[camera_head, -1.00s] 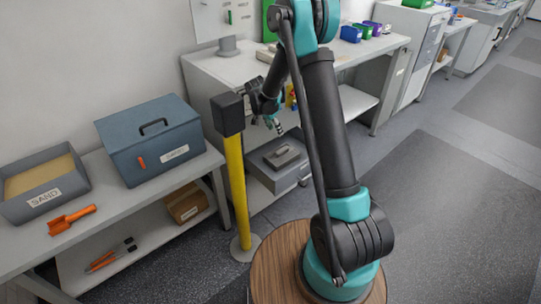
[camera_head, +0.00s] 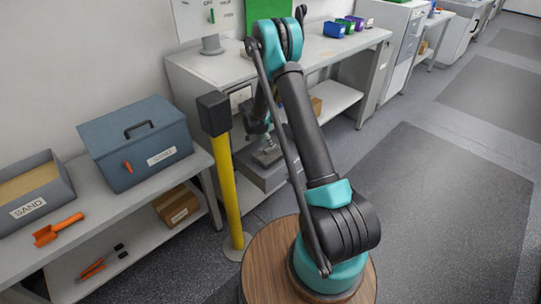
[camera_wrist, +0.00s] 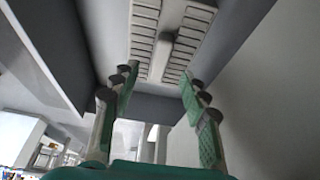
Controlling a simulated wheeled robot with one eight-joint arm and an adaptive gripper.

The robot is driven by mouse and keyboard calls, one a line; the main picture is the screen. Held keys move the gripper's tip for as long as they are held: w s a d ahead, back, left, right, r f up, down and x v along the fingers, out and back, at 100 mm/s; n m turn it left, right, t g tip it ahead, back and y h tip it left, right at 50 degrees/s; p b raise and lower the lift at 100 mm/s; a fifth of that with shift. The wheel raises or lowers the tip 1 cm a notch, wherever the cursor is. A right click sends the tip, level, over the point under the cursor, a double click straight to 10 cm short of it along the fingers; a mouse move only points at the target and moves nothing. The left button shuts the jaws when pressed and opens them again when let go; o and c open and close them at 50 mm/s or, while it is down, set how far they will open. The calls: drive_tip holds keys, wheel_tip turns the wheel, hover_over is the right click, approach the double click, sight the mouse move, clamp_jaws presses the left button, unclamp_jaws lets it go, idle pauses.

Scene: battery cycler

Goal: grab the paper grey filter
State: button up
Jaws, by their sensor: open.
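A pale grey slatted piece with a raised centre bar (camera_wrist: 165,45) shows in the wrist view; it looks like the grey filter. In the head view a small grey piece (camera_head: 268,154) sits on a grey box (camera_head: 255,172) on the lower shelf, and looks like the same piece. My gripper (camera_wrist: 160,84) is open, with green-padded fingers on either side of the view and the slatted piece beyond and between them. I cannot tell whether they touch it. In the head view my gripper is small and partly hidden by my arm.
A yellow post with a black top (camera_head: 222,165) stands left of my arm, close to the bench (camera_head: 205,68). A blue-grey toolbox (camera_head: 140,145) and a sand tray (camera_head: 30,190) stand on the left table. The floor on the right is clear.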

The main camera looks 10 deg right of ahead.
sight(271, 152)
drive_tip(key=shift+x, duration=2.6)
drive_tip(key=shift+w+r, duration=0.1)
drive_tip(key=shift+c, duration=0.3)
clamp_jaws()
